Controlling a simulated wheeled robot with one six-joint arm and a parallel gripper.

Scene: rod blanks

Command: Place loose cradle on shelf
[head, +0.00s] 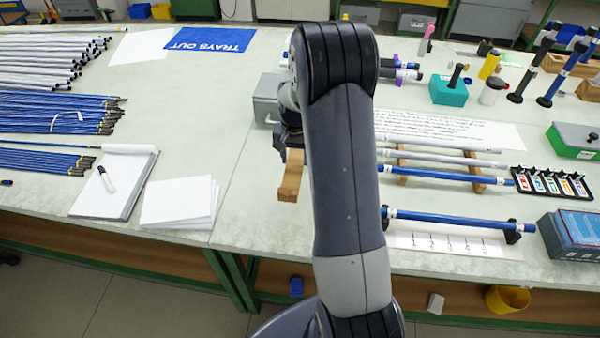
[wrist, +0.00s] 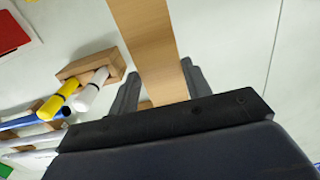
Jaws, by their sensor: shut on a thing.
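A light wooden cradle (head: 291,176) hangs upright from my gripper (head: 284,138) over the pale bench, left of my arm. In the wrist view the cradle (wrist: 148,40) runs up out of frame between the two dark fingers of my gripper (wrist: 160,85), which are shut on it. Its far end is out of the wrist view. A brown lower shelf (head: 100,258) runs under the bench's front edge; my arm hides part of it. Green-framed racks stand at the back. I cannot tell which shelf the task names.
Blue rods (head: 55,115), a notepad (head: 115,180) and white paper (head: 178,203) lie left. Rods on wooden supports (head: 478,172) and a numbered sheet (head: 450,240) lie right. A grey box (head: 267,97) stands behind the cradle. Bare bench lies around it.

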